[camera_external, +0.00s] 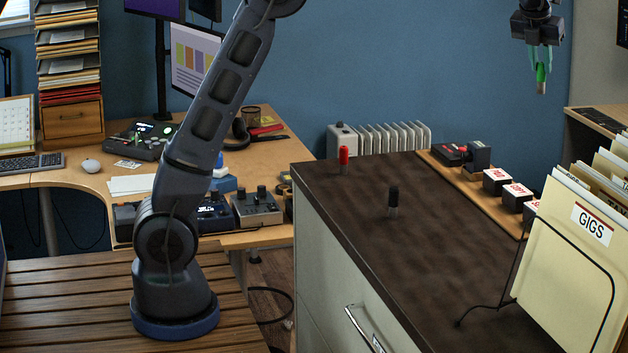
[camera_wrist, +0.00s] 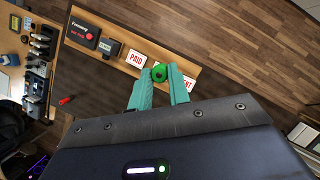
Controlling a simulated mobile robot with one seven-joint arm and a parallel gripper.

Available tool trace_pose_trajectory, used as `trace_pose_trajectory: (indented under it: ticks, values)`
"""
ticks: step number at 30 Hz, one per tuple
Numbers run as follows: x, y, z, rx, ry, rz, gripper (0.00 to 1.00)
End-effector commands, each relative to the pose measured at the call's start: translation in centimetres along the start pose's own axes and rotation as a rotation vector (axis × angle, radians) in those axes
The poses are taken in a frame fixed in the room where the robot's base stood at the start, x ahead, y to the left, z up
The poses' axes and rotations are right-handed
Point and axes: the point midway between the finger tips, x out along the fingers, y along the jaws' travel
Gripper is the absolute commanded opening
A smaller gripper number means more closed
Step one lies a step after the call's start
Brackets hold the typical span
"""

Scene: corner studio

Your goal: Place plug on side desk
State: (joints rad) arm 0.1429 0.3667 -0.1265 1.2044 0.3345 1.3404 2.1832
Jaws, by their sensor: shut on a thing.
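My gripper (camera_external: 541,62) is high at the upper right of the external view, with teal fingers pointing down. It is shut on a green plug (camera_external: 541,80), held in the air well above the surfaces. In the wrist view the green plug (camera_wrist: 159,73) shows end-on between the fingertips. A red plug (camera_external: 343,157) and a black plug (camera_external: 393,200) stand upright on the dark brown desk top (camera_external: 440,250). The red plug also shows in the wrist view (camera_wrist: 65,100). A light wood desk (camera_external: 80,182) stands at the left.
A wood strip along the far edge of the dark top carries a dark box (camera_external: 478,155) and several stamp blocks (camera_external: 497,180). A file rack (camera_external: 572,250) with folders stands at the right. The light desk holds audio gear (camera_external: 257,207).

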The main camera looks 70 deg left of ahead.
Motion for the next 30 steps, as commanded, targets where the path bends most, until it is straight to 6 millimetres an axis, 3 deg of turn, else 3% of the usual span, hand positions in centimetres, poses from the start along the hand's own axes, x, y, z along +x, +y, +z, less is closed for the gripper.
trace_pose_trajectory:
  ticks: [3, 12, 21, 30]
  values:
    - [1.6, 3.2, 4.2, -0.071, 0.000, 0.027, 0.00]
    - [4.8, 12.3, 13.3, -0.240, -0.003, 0.092, 0.00]
    - [7.6, 22.9, 20.7, -0.405, -0.005, 0.156, 0.00]
    - [9.7, 34.5, 26.4, -0.566, -0.009, 0.220, 0.00]
